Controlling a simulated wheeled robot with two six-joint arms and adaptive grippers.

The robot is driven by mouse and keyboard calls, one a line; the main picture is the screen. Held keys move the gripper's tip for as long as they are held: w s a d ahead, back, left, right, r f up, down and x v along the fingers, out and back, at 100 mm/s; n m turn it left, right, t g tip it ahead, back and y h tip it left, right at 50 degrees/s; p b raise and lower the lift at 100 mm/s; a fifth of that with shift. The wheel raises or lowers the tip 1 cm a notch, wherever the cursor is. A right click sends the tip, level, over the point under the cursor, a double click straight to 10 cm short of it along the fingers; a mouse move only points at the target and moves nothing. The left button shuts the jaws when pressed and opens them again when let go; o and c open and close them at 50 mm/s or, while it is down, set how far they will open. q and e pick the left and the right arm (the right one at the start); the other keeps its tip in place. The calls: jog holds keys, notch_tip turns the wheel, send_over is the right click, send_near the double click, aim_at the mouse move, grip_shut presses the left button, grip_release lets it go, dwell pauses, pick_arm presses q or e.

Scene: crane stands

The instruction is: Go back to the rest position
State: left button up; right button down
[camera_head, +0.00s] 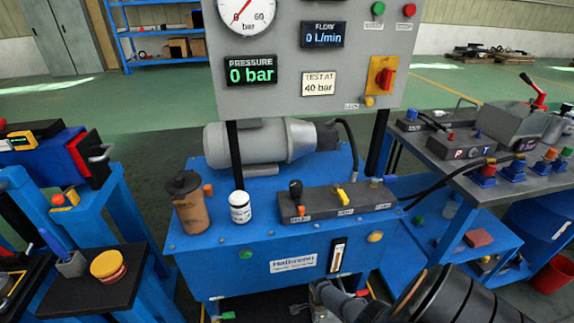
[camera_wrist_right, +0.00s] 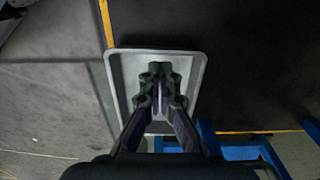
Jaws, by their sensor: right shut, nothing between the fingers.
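My right arm (camera_head: 435,298) comes in at the bottom right of the head view, in front of the blue test stand (camera_head: 215,270). In the right wrist view my right gripper (camera_wrist_right: 160,88) is shut, with its fingertips together and nothing between them. It is over a shallow grey tray (camera_wrist_right: 121,72); I cannot tell its height above the tray. My left gripper is not in view.
A gauge panel (camera_head: 290,97) rises behind.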

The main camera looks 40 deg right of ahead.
jog(key=s+a+r+n+t, duration=0.1)
jog(key=s+a+r+n, duration=0.2)
jog(key=a+n, duration=0.65)
jog(key=s+a+r+n+t, duration=0.1)
jog(key=s+a+r+n, duration=0.3)
jog(key=n, duration=1.1)
pick_arm(q)
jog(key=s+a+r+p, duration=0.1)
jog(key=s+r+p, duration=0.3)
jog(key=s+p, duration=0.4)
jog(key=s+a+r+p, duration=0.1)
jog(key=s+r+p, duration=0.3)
jog(key=p, duration=1)
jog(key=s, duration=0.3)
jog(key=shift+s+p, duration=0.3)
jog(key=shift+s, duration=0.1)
pick_arm(e)
jog(key=s+d+r, duration=0.1)
jog(key=s+r, duration=0.2)
jog(key=s, duration=0.4)
jog(key=s+d+r, duration=0.1)
jog(key=s+r, duration=0.3)
jog(key=s, duration=0.4)
jog(key=shift+g+h, duration=0.4)
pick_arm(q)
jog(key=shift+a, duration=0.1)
pick_arm(e)
jog(key=shift+s+d, duration=0.1)
